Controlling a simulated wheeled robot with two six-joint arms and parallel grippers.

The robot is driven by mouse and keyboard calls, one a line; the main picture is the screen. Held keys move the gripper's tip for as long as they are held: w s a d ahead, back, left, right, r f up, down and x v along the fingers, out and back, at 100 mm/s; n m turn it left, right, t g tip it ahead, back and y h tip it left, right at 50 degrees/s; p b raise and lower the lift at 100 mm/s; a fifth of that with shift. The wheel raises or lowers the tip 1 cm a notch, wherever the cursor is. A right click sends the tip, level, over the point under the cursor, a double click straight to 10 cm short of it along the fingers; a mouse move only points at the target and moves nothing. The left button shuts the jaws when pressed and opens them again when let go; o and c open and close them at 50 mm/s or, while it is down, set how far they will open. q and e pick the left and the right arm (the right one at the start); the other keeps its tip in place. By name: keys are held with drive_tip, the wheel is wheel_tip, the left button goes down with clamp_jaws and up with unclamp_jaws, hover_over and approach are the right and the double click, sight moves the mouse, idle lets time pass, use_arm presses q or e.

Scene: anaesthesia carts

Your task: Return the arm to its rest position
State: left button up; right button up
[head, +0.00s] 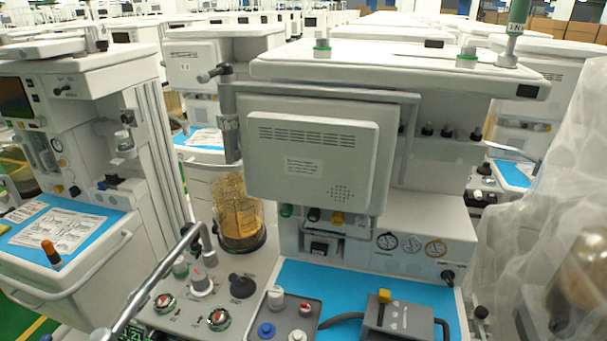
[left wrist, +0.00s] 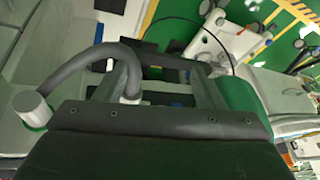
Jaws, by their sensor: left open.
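My left gripper (left wrist: 160,84) shows in the left wrist view, with its dark body and screwed grey bar filling the bottom. It is open, and I see nothing held between its fingers. A bent grey tube (left wrist: 75,58) with a white end arches beside it on the left; I cannot tell whether they touch. No gripper is clear in the head view. The near anaesthesia cart (head: 430,240) fills its middle, with a pale monitor (head: 315,160) seen from behind. My right gripper is in neither view.
A second cart (head: 85,200) stands at the left. Clear plastic sheeting (head: 560,190) hangs over something at the right. A dark grey device (head: 400,318) and a tray of knobs (head: 288,318) lie on the near cart's blue top. A metal rail (head: 160,270) crosses the lower left.

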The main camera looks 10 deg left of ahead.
use_arm(q)
drive_tip(key=s+f+m+g+h, duration=0.1)
drive_tip(key=s+f, duration=0.3)
drive_tip(key=f, duration=0.8)
drive_tip(key=s+f+g, duration=0.1)
drive_tip(key=s+f, duration=0.3)
drive_tip(key=f, duration=0.7)
drive_tip(key=s+f, duration=0.5)
drive_tip(key=s, duration=0.4)
drive_tip(key=s+d+f+g, duration=0.1)
drive_tip(key=s+f, duration=0.5)
drive_tip(key=s, duration=0.2)
drive_tip(key=shift+s+d+f+h, duration=0.15)
drive_tip(key=shift+s+h, duration=0.25)
